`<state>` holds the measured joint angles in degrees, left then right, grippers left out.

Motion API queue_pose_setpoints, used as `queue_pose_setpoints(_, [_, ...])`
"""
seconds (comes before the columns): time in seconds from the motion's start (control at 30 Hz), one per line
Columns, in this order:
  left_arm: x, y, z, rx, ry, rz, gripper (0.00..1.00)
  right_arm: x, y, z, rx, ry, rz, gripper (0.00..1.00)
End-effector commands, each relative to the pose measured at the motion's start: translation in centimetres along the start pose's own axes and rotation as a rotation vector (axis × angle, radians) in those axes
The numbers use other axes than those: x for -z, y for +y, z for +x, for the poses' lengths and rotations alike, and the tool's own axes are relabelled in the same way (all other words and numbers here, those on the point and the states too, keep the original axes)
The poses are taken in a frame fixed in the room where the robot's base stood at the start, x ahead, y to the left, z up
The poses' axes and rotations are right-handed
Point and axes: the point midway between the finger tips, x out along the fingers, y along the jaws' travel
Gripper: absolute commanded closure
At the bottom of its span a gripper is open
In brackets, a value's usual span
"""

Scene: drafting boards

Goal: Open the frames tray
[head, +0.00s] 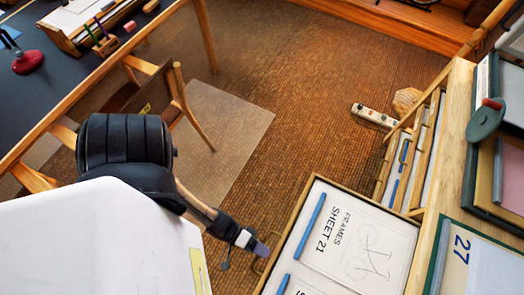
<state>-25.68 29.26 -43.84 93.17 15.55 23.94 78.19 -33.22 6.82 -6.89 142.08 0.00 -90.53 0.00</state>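The frames tray (384,221) stands out from the wooden cabinet at the lower right, with its inside in view. In it lie a white sheet marked FRAMES SHEET 21 (352,246), part of another sheet and blue strips. A thin curved handle (261,266) is on the tray's left side. My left gripper (262,249) is at this handle, its purplish tip close to or touching it. The gap between its fingers cannot be made out, so I cannot tell whether it grips the handle. My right gripper is not in view.
The cabinet top (451,125) at right holds boards, one marked 27 (467,249), and a dark green round object (487,120). A chair (155,97) and dark desk (60,62) are at left. Brown floor (300,110) is open between.

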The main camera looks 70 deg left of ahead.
Motion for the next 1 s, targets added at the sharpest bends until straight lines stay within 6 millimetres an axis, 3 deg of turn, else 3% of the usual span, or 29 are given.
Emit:
queue_pose_setpoints(0.2, [0.0, 0.0, 0.0, 0.001, 0.000, 0.000, 0.63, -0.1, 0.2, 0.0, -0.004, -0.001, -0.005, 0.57])
queue_pose_setpoints(0.53, [0.0, 0.0, -0.7, 0.003, 0.000, 0.000, 0.63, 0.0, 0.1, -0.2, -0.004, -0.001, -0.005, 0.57])
queue_pose_setpoints(1.0, [0.0, 0.0, -9.3, 0.006, -0.001, 0.001, 0.63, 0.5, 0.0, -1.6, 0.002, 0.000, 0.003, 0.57])
